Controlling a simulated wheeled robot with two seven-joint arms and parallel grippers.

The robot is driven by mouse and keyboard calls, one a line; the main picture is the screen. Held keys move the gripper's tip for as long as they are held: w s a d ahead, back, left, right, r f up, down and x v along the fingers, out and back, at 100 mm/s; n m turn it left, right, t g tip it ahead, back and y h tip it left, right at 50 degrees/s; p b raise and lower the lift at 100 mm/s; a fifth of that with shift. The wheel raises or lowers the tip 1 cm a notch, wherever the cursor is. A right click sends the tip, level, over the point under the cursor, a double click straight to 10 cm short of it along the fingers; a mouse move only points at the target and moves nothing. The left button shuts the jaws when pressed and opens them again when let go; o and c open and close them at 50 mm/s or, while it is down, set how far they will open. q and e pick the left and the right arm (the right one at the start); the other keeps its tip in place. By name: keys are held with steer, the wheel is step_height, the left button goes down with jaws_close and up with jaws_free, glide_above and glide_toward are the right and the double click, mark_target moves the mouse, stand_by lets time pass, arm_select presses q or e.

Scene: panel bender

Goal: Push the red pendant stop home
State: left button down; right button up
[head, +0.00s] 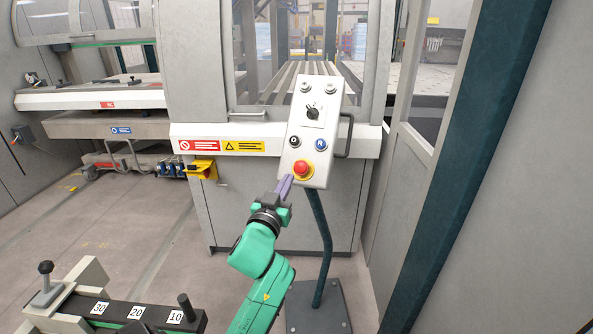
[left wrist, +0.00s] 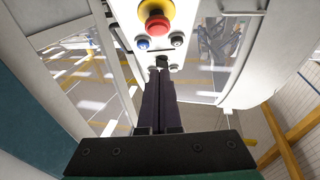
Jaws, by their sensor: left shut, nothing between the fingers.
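The red pendant stop (head: 302,169) is a round red mushroom button on a yellow collar, low on the white pendant panel (head: 318,110). It also shows large at the top of the left wrist view (left wrist: 156,24). My left gripper (head: 286,182) is shut and empty, its dark fingers pressed together. In the head view its tips are just left of and below the stop, and I see no clear contact. In the left wrist view the fingertips (left wrist: 160,72) point at the panel and appear below the stop. My right gripper is not in view.
The panel also carries a black selector knob (head: 312,113), a blue button (head: 320,144) and a black-centred button (head: 294,141). A black handle (head: 347,135) is on its right. A dark post (head: 323,240) supports it. The grey machine front stands behind.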

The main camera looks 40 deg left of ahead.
mark_target(300, 169)
arm_select(q)
steer(key=w+a, duration=0.1)
steer(key=w, duration=0.1)
steer(key=w+a+f, duration=0.1)
steer(key=w, duration=0.1)
steer(key=w+a, duration=0.1)
steer(key=w, duration=0.2)
steer(key=shift+w+a+f, duration=0.1)
steer(key=shift+f, duration=0.1)
steer(key=shift+w+a+f, duration=0.15)
steer(key=shift+w+f, duration=0.1)
steer(key=shift+w, duration=0.15)
steer(key=shift+w+a+f+b, duration=0.2)
steer(key=shift+w+f+b, duration=0.3)
steer(key=shift+f+b, duration=0.15)
steer(key=shift+r, duration=0.25)
